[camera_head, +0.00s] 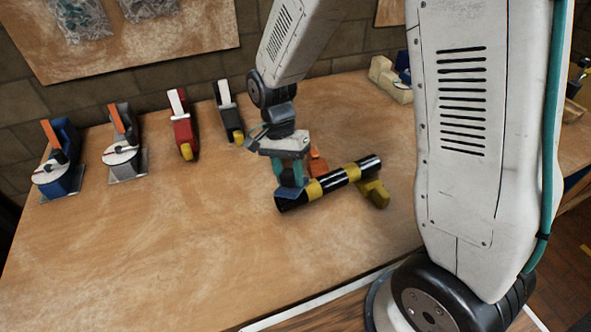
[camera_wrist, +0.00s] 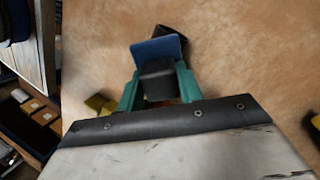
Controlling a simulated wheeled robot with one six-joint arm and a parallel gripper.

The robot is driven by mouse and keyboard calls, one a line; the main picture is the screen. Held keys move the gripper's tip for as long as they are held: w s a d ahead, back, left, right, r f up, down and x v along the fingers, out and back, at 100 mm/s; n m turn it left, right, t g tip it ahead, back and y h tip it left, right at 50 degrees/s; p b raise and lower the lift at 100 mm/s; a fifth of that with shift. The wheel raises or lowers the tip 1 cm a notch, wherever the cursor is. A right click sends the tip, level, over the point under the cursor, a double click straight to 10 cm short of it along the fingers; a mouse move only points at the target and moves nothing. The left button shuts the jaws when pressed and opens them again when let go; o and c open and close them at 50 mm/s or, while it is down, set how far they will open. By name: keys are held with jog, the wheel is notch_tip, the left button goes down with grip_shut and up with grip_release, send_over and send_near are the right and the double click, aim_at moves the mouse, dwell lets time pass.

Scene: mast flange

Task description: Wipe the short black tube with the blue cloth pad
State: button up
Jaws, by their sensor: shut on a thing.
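The short black tube (camera_head: 336,182) with yellow bands lies slanted above the workbench, its right part by a yellow support. My gripper (camera_head: 290,176) is over the tube's left end, with its teal fingers pointing down. It is shut on the blue cloth pad (camera_head: 291,192), which shows at the tube's left end and seems to touch it. In the wrist view the blue pad (camera_wrist: 158,50) stands between the teal fingers (camera_wrist: 157,88), on a black block. A dark piece of the tube (camera_wrist: 176,38) shows behind the pad. Most of the tube is hidden there.
An orange piece (camera_head: 317,162) and a yellow support (camera_head: 375,192) stand beside the tube. Blue (camera_head: 60,165) and grey (camera_head: 124,150) tape dispensers, a red tool (camera_head: 183,130) and a black tool (camera_head: 230,115) stand at the back left. The front left of the bench is clear.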

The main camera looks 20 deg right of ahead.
jog(key=shift+s+a, duration=0.15)
jog(key=shift+a, duration=0.8)
jog(key=shift+w+d, duration=0.15)
jog(key=shift+d, duration=0.9)
jog(key=shift+w+d, duration=0.1)
jog(key=shift+d, duration=0.9)
jog(key=shift+w+d+f, duration=0.1)
jog(key=shift+w+d, duration=0.05)
jog(key=shift+d, duration=1.8)
jog(key=v, duration=0.6)
jog(key=shift+v, duration=1.55)
